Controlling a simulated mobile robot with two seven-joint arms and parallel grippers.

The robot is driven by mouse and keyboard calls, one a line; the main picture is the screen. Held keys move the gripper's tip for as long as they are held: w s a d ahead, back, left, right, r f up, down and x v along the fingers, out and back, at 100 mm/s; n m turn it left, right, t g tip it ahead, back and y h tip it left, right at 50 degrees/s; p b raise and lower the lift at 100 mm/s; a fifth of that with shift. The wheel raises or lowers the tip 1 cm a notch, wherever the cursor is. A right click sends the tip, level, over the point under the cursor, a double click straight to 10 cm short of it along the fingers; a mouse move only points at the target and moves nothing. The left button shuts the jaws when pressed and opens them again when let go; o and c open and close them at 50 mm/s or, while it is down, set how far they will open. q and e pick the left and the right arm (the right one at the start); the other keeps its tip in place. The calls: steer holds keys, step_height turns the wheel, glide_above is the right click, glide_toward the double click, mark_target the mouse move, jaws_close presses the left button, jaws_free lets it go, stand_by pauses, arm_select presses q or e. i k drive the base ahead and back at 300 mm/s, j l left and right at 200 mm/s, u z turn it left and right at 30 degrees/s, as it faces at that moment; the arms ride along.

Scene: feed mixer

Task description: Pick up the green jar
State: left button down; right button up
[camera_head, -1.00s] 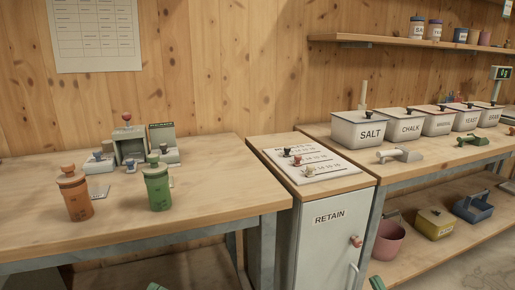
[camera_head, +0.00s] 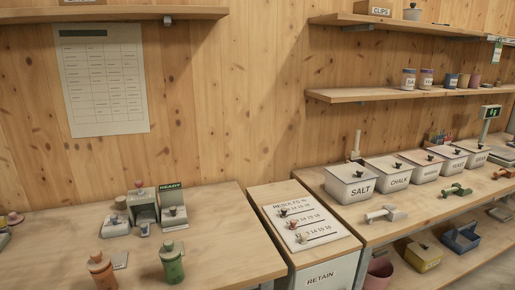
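The green jar (camera_head: 172,263) stands upright on the left wooden table, near its front edge, with a knobbed green lid. An orange jar (camera_head: 102,271) stands to its left, cut off by the bottom of the picture. Neither of my grippers shows in the head view now.
A small grey device with a READY sign (camera_head: 171,201) stands behind the jars on the left table (camera_head: 220,225). A RETAIN cabinet (camera_head: 322,277) with a results board (camera_head: 305,226) adjoins on the right. Further right are white bins such as SALT (camera_head: 351,184), with shelves above.

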mark_target(174, 271)
steer(key=k+l+z, duration=0.15)
steer(key=k+l, duration=0.35)
steer(key=k+l+z, duration=0.2)
steer(key=k+l, duration=0.25)
steer(key=i+j+u, duration=0.3)
steer(key=j, duration=0.55)
steer(key=i+j+u, duration=0.3)
steer(key=i+j, duration=0.25)
steer(key=j, duration=0.15)
steer(key=i+j+u, duration=0.25)
steer(key=i+j, duration=0.3)
steer(key=j, duration=0.1)
